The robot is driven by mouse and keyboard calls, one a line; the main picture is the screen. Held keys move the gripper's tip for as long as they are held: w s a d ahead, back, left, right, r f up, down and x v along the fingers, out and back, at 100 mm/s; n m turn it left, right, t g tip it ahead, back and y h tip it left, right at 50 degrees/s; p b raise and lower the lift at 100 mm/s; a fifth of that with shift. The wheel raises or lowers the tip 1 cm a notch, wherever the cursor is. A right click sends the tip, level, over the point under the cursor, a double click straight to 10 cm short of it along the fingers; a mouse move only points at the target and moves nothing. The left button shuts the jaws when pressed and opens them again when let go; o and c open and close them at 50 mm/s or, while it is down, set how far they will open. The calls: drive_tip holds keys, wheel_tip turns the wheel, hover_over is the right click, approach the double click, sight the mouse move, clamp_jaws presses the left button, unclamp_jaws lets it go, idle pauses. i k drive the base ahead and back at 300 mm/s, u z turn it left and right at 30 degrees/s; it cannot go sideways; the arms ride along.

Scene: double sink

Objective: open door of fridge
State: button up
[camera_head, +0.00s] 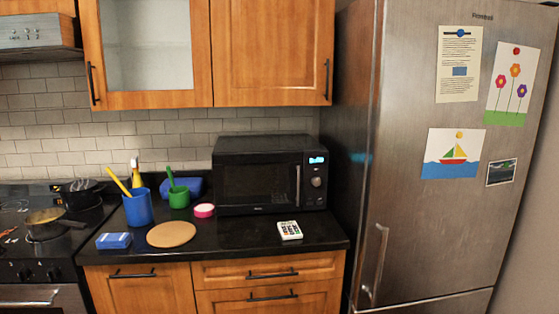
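The fridge (415,205) is a tall stainless steel unit on the right side of the head view. Its upper door looks shut. A vertical metal handle (381,262) sits near the left edge of that door, low down. A horizontal seam below the handle parts the upper door from a lower section that is mostly cut off by the bottom edge. Several papers and a small photo are stuck on the door. My gripper is not in view.
A black counter (250,240) left of the fridge holds a black microwave (270,175), blue cup (138,207), green cup (179,197), round board (171,234) and calculator-like device (289,230). A stove (40,235) stands at far left. Wooden cabinets (270,50) hang above.

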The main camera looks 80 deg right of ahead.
sight(424, 235)
drive_tip(key=z, duration=3.85)
drive_tip(key=k, duration=1.05)
drive_tip(key=u, duration=0.7)
drive_tip(key=i, duration=1.5)
drive_tip(key=z, duration=0.65)
